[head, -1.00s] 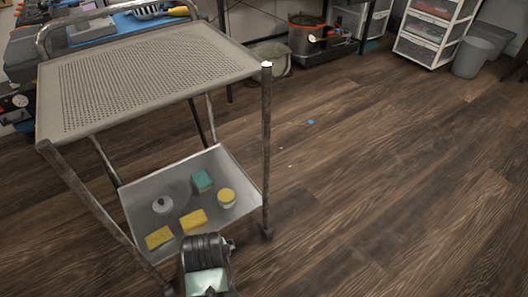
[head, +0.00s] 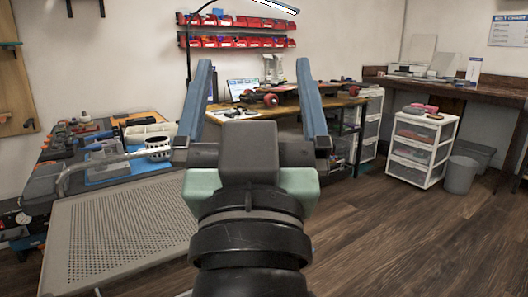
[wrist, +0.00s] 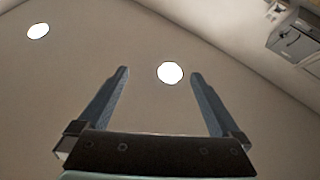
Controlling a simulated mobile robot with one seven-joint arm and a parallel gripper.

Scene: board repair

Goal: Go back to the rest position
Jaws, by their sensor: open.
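My gripper (head: 254,95) is raised in front of the head camera, its two blue-grey fingers pointing up and spread wide apart. Nothing is between them. In the wrist view the open gripper (wrist: 159,78) points at the ceiling (wrist: 150,40), with two round white lights (wrist: 170,73) beyond the fingers. My arm hides part of the scene behind it in the head view.
A cart with a perforated grey top (head: 110,235) stands at lower left, close to my arm. Behind it is a cluttered workbench (head: 50,180). A white drawer unit (head: 420,150) and a grey bin (head: 461,174) stand at right. The wooden floor (head: 400,230) at right is clear.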

